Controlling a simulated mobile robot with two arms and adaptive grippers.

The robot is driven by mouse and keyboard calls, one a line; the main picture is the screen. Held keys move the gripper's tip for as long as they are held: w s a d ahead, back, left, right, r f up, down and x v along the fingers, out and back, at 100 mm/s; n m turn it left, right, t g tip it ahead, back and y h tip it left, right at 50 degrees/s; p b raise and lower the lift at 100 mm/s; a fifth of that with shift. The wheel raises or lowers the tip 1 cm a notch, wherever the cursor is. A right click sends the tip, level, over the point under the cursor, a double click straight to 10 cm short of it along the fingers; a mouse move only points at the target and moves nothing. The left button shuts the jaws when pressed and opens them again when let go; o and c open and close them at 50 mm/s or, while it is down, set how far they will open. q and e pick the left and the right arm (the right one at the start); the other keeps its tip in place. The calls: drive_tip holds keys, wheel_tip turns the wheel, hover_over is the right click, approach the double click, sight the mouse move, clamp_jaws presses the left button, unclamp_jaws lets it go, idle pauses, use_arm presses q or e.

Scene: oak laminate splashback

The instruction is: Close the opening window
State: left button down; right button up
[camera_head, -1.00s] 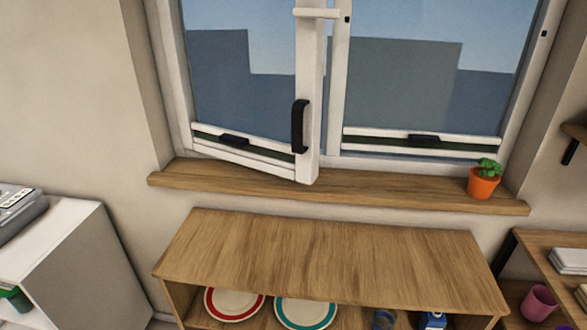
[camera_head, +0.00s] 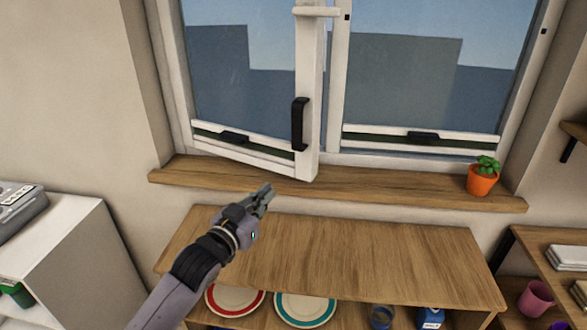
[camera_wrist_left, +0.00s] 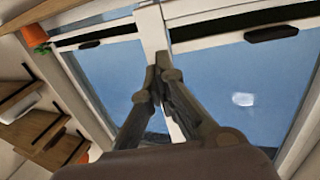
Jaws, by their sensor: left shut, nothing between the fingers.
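The opening window (camera_head: 308,90) is a white-framed left sash, swung inward so that its right edge stands out over the sill. A black handle (camera_head: 299,124) is on that edge. The window also shows in the left wrist view (camera_wrist_left: 225,28), with its upright frame behind the fingers. My left gripper (camera_head: 268,190) is shut and empty, below and left of the handle, in front of the sill and apart from the window in the head view. Its fingers (camera_wrist_left: 157,80) show close together in the left wrist view. My right gripper is not in view.
A wooden sill (camera_head: 400,190) runs under the window, with an orange plant pot (camera_head: 482,181) at its right end. A wooden shelf unit (camera_head: 370,255) holding plates stands below. A white cabinet (camera_head: 75,250) is at left. The fixed right pane (camera_head: 400,85) is beside the sash.

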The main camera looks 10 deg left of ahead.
sight(299, 164)
use_arm(q)
drive_tip(key=p+x, duration=0.2)
drive_tip(key=x, duration=1.1)
drive_tip(key=shift+w+d+f, duration=0.1)
drive_tip(key=shift+w+f, duration=0.05)
drive_tip(key=shift+w, duration=0.1)
